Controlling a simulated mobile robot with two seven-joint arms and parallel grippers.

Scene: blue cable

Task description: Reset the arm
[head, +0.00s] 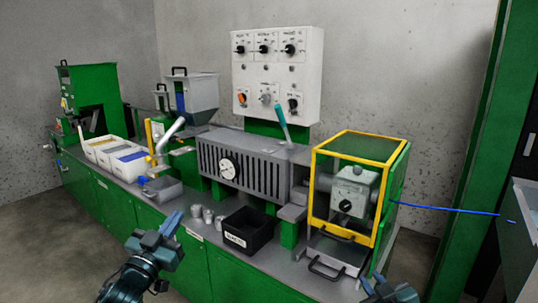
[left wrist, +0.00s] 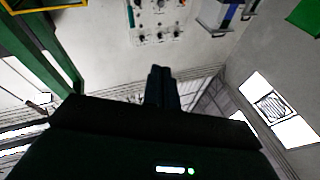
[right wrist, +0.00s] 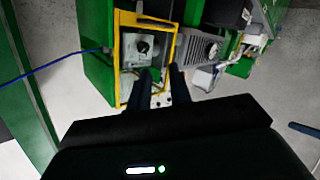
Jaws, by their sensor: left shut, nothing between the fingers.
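My left gripper (head: 172,222) is raised in front of the bench at the lower left of the head view. In the left wrist view its fingers (left wrist: 160,72) are together with nothing between them. My right gripper (head: 373,282) is at the lower right edge of the head view, in front of the yellow-framed box. In the right wrist view its two fingers (right wrist: 160,75) stand apart and no object shows between them. A blue cable (head: 450,209) runs from the box's right side to a grey-topped unit at the right; it also shows in the right wrist view (right wrist: 50,66).
The green bench carries a yellow-framed box (head: 318,190), a black bin (head: 248,232), small metal cups (head: 208,215), a grey vented unit (head: 250,165) and white trays (head: 104,152). A white control panel (head: 277,75) stands behind. A green post (head: 470,150) rises at the right.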

